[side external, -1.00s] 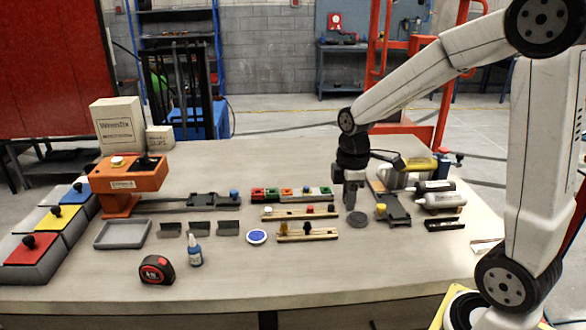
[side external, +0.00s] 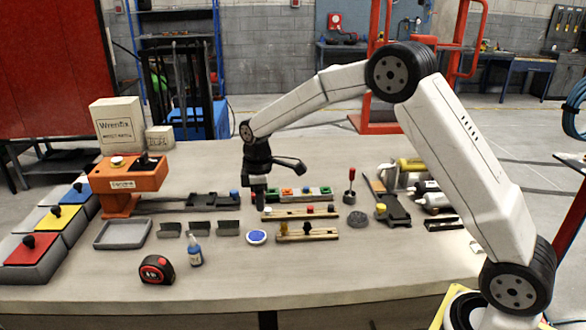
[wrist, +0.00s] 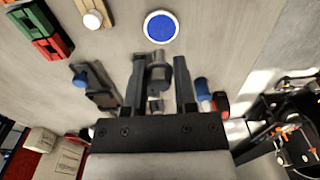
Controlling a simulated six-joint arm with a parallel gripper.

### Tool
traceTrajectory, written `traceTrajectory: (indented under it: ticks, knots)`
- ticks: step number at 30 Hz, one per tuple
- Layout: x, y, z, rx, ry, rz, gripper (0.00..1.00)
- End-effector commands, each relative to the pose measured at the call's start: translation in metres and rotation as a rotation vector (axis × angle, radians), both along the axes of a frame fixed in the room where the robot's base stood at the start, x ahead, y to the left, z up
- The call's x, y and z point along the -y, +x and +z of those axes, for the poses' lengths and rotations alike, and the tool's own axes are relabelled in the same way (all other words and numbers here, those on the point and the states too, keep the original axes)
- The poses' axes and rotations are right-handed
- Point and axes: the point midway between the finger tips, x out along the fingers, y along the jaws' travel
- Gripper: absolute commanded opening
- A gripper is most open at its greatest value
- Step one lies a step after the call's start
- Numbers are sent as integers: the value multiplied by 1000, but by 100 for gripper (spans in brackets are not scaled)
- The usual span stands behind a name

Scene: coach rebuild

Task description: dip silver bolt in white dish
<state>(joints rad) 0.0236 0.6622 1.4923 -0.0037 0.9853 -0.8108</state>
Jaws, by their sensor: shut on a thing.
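My gripper (wrist: 160,82) is shut on the silver bolt (wrist: 157,72), a grey cylinder between the two fingers in the wrist view. In the side view my gripper (side external: 260,203) hangs pointing down over the table, behind and close to the white dish. The bolt cannot be made out clearly there. The white dish (side external: 257,237) is small and round, with blue contents. It also shows beyond the fingertips in the wrist view (wrist: 160,27). The bolt appears apart from the dish.
A wooden strip with pegs (side external: 307,233) lies right of the dish, and another strip (side external: 290,214) lies behind it. Small grey brackets (side external: 200,229) are left of the dish. The table front is clear.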

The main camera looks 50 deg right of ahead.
Motion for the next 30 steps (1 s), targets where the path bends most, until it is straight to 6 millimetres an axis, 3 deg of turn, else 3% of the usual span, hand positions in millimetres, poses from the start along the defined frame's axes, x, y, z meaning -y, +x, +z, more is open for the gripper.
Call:
traceTrajectory:
  ticks: [6, 17, 30]
  knots:
    - [-10, 11, -6, 1, 0, 1, 0]
    - [-11, 12, -10, 0, 0, 0, 0]
    - [-11, 11, -37, -1, -1, 0, 0]
